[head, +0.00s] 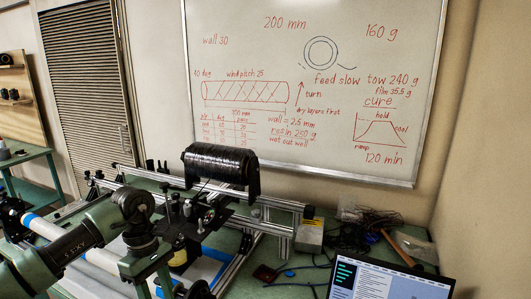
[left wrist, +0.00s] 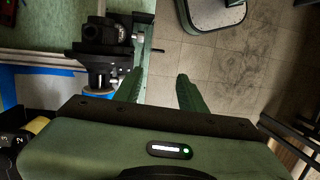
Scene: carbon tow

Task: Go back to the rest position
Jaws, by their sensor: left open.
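My left arm comes in from the left in the head view, in front of the winding machine, and its fingertips cannot be made out there. In the left wrist view my left gripper (left wrist: 160,92) has its two green fingers apart, with nothing between them and floor tiles beyond. A machine part with a blue band (left wrist: 97,82) is just left of the fingers, and I cannot tell how close. The black spool of carbon tow (head: 220,163) sits in its holder on the machine in the head view. My right gripper is in neither view.
A laptop (head: 385,278), a grey box (head: 309,235) and cables (head: 372,218) are at the right. Open tiled floor (left wrist: 225,75) shows beside the bench.

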